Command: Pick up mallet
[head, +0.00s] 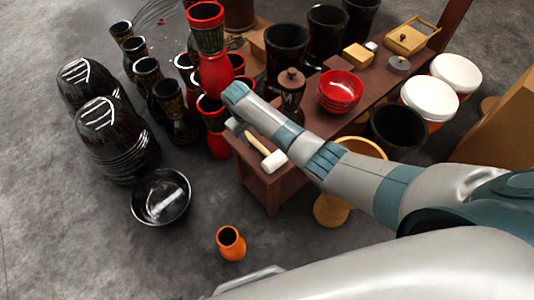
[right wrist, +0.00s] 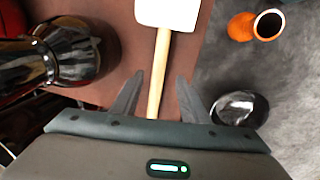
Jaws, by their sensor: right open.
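The mallet lies on the reddish-brown wooden table near its front corner. In the head view its pale head (head: 275,161) is toward the table's front edge and its light wooden handle (head: 256,143) runs back to my right gripper (head: 238,127). In the right wrist view the mallet's white block head (right wrist: 167,12) is at the top, and its handle (right wrist: 157,75) runs down between the two fingers of my right gripper (right wrist: 158,92). The fingers are open, with a gap on each side of the handle. My left gripper is not in view.
Dark and red goblet drums (head: 213,72) crowd behind and left of the gripper. A lidded dark jar (head: 290,92) and red bowls (head: 340,90) stand on the table. An orange vase (head: 231,243) and a black bowl (head: 161,196) are on the floor, with bare floor around them.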

